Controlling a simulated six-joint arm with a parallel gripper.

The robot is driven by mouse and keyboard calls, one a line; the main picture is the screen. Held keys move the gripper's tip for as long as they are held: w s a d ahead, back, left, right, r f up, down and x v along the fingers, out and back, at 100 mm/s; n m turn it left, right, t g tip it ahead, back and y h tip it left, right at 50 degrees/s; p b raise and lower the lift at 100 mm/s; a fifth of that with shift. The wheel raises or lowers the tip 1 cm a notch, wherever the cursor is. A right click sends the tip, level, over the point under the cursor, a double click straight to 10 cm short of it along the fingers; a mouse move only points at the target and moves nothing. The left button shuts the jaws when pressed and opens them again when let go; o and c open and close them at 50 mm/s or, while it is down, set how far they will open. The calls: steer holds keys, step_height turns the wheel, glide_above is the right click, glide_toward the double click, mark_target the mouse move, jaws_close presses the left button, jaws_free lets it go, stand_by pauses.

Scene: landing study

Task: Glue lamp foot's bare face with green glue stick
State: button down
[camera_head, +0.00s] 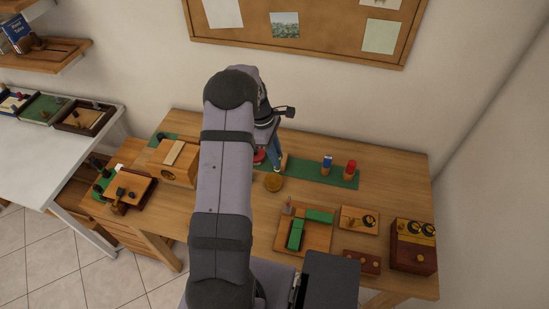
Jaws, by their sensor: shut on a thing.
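My gripper (274,161) is low over the green mat (308,170) at the back of the table, partly hidden by my own arm. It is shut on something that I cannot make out. A small wooden upright (284,163) shows right beside the fingers. No green glue stick can be made out. A blue-topped stick (327,163) and a red-topped stick (350,168) stand on the mat to the right. A round red piece (259,157) shows left of the fingers. A round golden-brown disc (273,182) lies in front; I cannot tell which is the lamp foot.
A wooden box (174,163) stands left. The table's back right is clear.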

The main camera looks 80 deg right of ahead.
mark_target(276, 168)
steer(key=shift+n, duration=0.3)
steer(key=shift+f, duration=0.1)
steer(key=shift+w+b+x, duration=0.2)
steer(key=shift+b+x, duration=0.55)
steer(key=shift+x, duration=0.15)
steer(key=shift+w+b+x, duration=0.25)
steer(key=shift+b+x, duration=0.55)
steer(key=shift+x, duration=0.15)
steer(key=shift+w+b+x, duration=0.2)
steer(key=shift+b+x, duration=0.55)
steer(key=shift+x, duration=0.15)
steer(key=shift+f+b, duration=0.3)
steer(key=shift+f, duration=0.45)
steer(key=shift+w, duration=0.1)
steer(key=shift+w, duration=1.4)
steer(key=shift+s, duration=0.15)
steer(key=shift+s+p, duration=0.55)
steer(key=shift+s, duration=0.85)
steer(key=shift+w, duration=0.1)
